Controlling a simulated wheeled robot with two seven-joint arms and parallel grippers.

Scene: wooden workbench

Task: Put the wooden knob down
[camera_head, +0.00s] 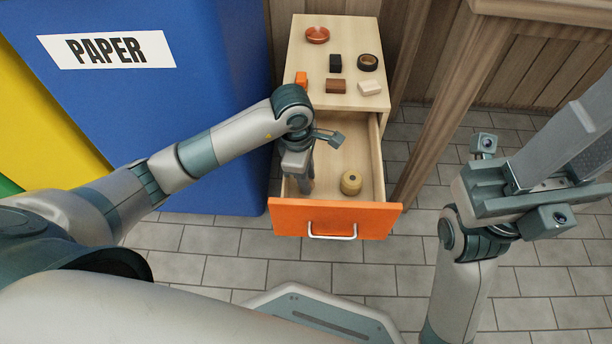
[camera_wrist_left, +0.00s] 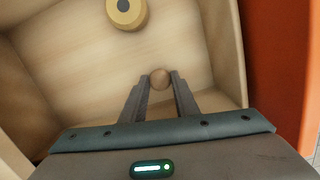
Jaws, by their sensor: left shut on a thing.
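The wooden knob (camera_wrist_left: 160,78) is a small round brown ball, seen in the left wrist view between the fingertips of my left gripper (camera_wrist_left: 160,84). The gripper is shut on it. In the head view my left gripper (camera_head: 304,186) points down into the open drawer (camera_head: 335,217), near its left side, and hides the knob. The drawer has an orange front and a pale wooden floor. I cannot tell whether the knob touches that floor. My right gripper (camera_head: 520,190) is at the right of the head view, away from the drawer; its jaw state is unclear.
A yellowish roll (camera_head: 351,183) stands in the drawer, right of my left gripper; it also shows in the left wrist view (camera_wrist_left: 127,10). Several small items, including a black tape roll (camera_head: 367,62), lie on the cabinet top. A blue paper bin (camera_head: 215,120) stands left.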

